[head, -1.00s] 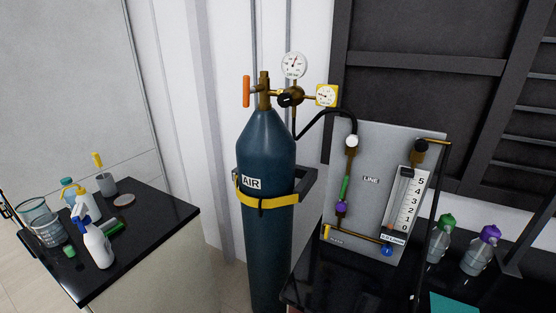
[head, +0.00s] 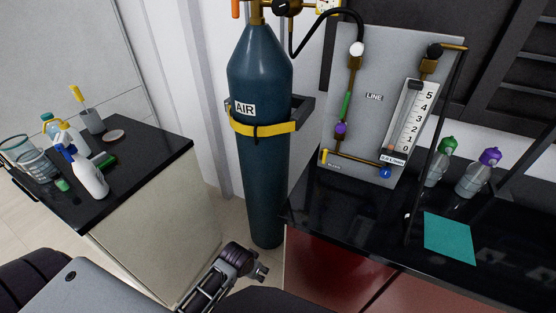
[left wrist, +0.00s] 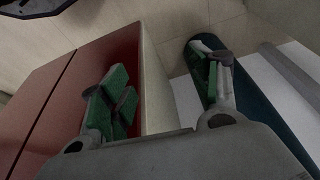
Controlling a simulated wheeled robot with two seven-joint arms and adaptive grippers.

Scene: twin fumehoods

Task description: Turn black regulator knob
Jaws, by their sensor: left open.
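The black regulator knob (head: 286,6) sits on the brass regulator at the top edge of the head view, partly cut off. The regulator is on the blue AIR cylinder (head: 262,75), which stands upright behind a yellow strap. My left gripper (head: 262,272) is low in front of the cylinder, well below the knob and apart from it. In the left wrist view its green-padded fingers (left wrist: 165,95) are spread and empty, with the lower cylinder (left wrist: 245,112) beyond the right finger. My right gripper does not show.
A grey LINE panel (head: 375,70) with a flowmeter stands on the black right bench (head: 315,207), with bottles and a teal sheet (head: 449,238). The left bench (head: 150,152) holds beakers and spray bottles. A floor gap lies between the benches.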

